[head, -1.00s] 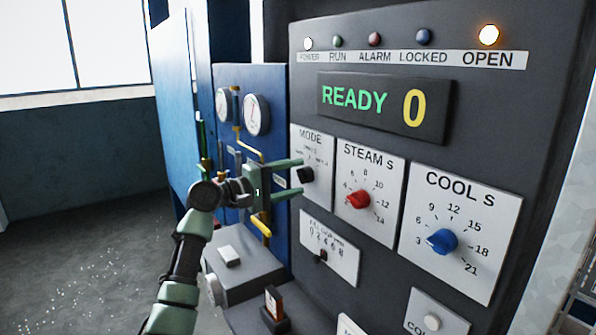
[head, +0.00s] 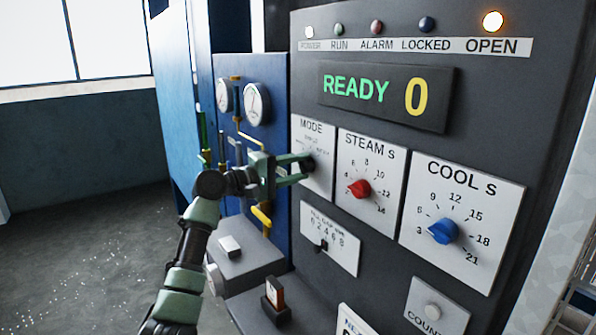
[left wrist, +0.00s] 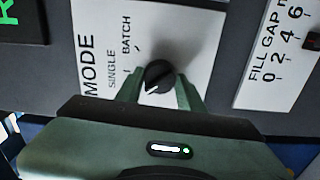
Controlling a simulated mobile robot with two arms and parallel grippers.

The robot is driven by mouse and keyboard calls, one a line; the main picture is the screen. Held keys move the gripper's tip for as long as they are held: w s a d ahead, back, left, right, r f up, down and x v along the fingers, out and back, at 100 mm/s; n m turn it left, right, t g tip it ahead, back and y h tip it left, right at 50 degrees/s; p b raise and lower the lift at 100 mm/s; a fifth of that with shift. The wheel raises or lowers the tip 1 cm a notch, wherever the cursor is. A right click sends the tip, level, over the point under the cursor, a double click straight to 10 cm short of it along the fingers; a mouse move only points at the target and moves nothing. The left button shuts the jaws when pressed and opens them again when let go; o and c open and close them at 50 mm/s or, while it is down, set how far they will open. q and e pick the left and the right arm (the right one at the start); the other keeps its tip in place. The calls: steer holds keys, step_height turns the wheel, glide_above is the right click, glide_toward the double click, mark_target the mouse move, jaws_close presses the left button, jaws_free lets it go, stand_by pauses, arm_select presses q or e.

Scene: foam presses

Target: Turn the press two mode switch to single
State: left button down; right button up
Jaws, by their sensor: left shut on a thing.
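The black mode switch (head: 309,165) sits on a white plate labelled MODE (head: 312,128) at the left of the dark press panel. My left gripper (head: 301,168) has its green fingers at the switch, shut on its knob. In the left wrist view the round black knob (left wrist: 159,76) lies between the two fingers. A short white mark on it points to the lower left in that view. The labels SINGLE (left wrist: 112,70) and BATCH (left wrist: 127,36) show on the plate. My right gripper is not in view.
The red STEAM dial (head: 359,189), blue COOL dial (head: 443,231) and fill gap plate (head: 329,239) are close by. The display (head: 386,96) reads READY 0. The OPEN lamp (head: 493,21) glows orange. Pressure gauges (head: 256,104) stand to the left.

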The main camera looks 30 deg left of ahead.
arm_select(q)
steer(key=shift+f+m+b, duration=0.1)
steer(key=shift+m+b, duration=3.9)
steer(key=shift+b, duration=0.1)
steer(key=c, duration=0.9)
jaws_free()
